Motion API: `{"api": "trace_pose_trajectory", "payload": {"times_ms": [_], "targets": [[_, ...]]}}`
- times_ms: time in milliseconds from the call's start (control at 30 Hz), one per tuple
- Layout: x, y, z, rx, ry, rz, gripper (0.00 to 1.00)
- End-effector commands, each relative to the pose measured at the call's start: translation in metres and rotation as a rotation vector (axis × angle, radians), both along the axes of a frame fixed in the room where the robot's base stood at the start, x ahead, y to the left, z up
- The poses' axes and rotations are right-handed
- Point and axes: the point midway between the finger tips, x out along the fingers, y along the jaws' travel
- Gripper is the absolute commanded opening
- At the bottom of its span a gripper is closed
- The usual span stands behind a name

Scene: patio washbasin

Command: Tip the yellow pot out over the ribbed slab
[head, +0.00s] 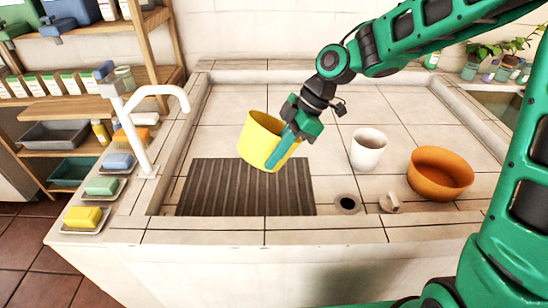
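The yellow pot (259,137) is held by my gripper (284,148) in the head view. One green finger lies against its outer right side; the other finger is hidden, apparently behind the wall or inside. The dark brown slab lies in the tiled basin at the front left. The pot's contents cannot be seen.
A white cup (368,149) and an orange bowl (439,173) stand to the right. A drain hole (347,204) and a small stopper-like piece (390,203) are near the front. A white tap (143,120) and soap dishes (103,187) line the left edge. The back tiles are clear.

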Motion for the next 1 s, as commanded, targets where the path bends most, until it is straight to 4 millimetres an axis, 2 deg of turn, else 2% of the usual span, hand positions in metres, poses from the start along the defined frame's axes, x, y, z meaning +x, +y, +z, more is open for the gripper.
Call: {"api": "trace_pose_trajectory", "payload": {"times_ms": [700, 1000], "targets": [[-0.001, 0.003, 0.026, -0.445, -0.24, 0.006, 0.0], [0.0, 0.0, 0.03, -0.522, -0.279, 0.002, 0.0]]}}
